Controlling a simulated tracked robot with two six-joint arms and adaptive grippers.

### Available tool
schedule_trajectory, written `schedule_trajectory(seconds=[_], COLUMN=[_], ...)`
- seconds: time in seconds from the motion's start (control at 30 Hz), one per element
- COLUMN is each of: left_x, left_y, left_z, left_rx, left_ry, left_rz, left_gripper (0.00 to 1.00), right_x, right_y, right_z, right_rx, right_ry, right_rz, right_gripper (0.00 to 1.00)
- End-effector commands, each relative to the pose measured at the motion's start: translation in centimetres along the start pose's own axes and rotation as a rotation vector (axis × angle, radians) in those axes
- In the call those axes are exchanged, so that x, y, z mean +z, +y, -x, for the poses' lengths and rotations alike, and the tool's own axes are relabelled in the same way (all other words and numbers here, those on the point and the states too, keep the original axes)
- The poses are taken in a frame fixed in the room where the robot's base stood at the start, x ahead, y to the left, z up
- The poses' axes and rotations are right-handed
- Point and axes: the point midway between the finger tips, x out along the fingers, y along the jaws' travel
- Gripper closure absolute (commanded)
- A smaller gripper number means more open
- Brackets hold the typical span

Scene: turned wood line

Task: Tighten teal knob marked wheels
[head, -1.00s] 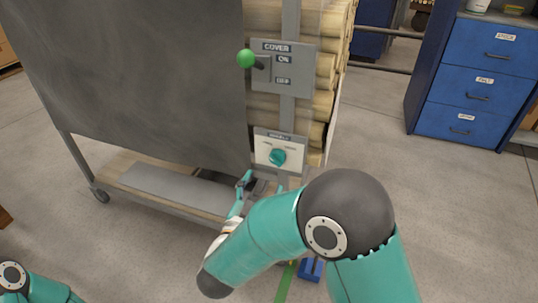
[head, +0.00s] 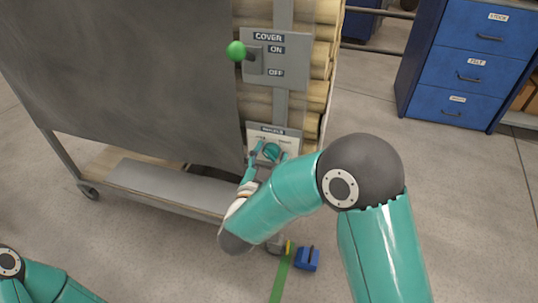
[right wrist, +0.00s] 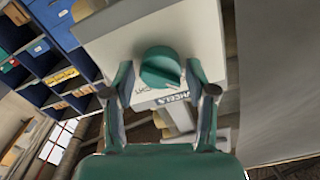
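The teal knob (head: 271,152) sits on a pale plate (head: 291,143) low on the cart's post. In the right wrist view the knob (right wrist: 160,68) is round with a raised grip bar, and the plate's label (right wrist: 172,99) reads WHEELS. My right gripper (head: 268,150) is at the plate. In the right wrist view its two fingers (right wrist: 163,86) are spread, one on each side of the knob, with gaps visible between them and it. My left arm (head: 40,285) shows only in part at the lower left, and its gripper is out of the picture.
Above the plate is a COVER panel (head: 290,60) with a green-balled lever (head: 236,51). A dark cover (head: 120,80) hangs over the cart's front. Blue drawers (head: 465,70) stand at the right. A blue object (head: 307,259) lies on the floor beside a green strip (head: 279,283).

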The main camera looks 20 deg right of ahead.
Motion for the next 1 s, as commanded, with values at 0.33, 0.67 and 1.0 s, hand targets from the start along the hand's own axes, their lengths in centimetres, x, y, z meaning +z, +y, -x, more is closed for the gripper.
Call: schedule_trajectory(seconds=[0.33,0.67,1.0], left_x=[0.0,0.0,0.0], left_y=[0.0,-0.4,-1.7], left_z=[0.0,-1.2,-4.7], left_rx=[0.0,0.0,0.0], left_ry=[0.0,0.0,0.0], left_rz=[0.0,0.0,0.0], left_gripper=[0.6,0.6,0.6], right_x=[0.1,0.4,0.7], right_y=[-0.1,0.0,0.2], right_z=[0.1,0.1,0.1], right_rx=[-0.002,-0.002,-0.001], right_ry=[-0.001,-0.002,-0.002], right_rz=[0.0,-0.069,-0.313], right_gripper=[0.92,0.92,0.92])
